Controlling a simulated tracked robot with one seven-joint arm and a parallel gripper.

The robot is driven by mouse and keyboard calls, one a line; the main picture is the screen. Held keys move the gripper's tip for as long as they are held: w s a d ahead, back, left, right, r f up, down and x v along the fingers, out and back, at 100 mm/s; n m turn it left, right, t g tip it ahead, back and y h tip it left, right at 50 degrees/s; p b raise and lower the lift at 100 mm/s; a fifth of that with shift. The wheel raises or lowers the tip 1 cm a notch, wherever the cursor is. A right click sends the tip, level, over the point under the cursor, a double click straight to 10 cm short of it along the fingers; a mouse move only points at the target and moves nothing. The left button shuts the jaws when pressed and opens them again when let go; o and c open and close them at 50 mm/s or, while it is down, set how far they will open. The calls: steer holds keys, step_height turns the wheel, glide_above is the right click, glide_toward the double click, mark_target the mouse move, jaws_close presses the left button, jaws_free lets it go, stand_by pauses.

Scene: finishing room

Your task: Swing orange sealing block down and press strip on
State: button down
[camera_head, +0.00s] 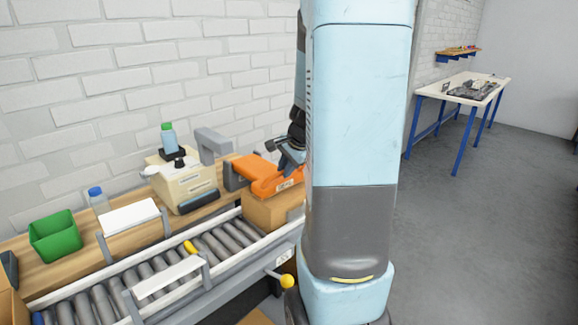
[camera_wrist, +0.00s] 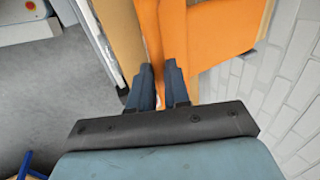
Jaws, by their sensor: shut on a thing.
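The orange sealing block (camera_head: 262,177) sits low over a cardboard box (camera_head: 270,210) on the roller conveyor, joined at its left to a grey upright mount. In the wrist view the block (camera_wrist: 215,40) fills the upper right, with the brown box (camera_wrist: 122,35) beside it. My gripper (camera_head: 287,160) is at the block's right end in the head view, partly hidden behind my arm. In the wrist view my gripper (camera_wrist: 160,75) has its dark fingers close together, shut on a narrow orange part of the block. The strip cannot be made out.
A beige machine (camera_head: 185,185) with a bottle on top stands left of the block. A yellow-knobbed lever (camera_head: 286,281) sticks out at the conveyor's front. Open floor lies to the right.

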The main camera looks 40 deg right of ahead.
steer(key=shift+s+f, duration=0.35)
steer(key=c, duration=1.1)
jaws_free()
steer(key=shift+d+r, duration=0.1)
steer(key=shift+d, duration=0.05)
steer(key=shift+w, duration=0.1)
steer(key=shift+r, duration=0.1)
steer(key=a+v, duration=0.1)
steer(key=v, duration=1.2)
steer(key=shift+d+r, duration=0.35)
steer(key=shift+d, duration=0.05)
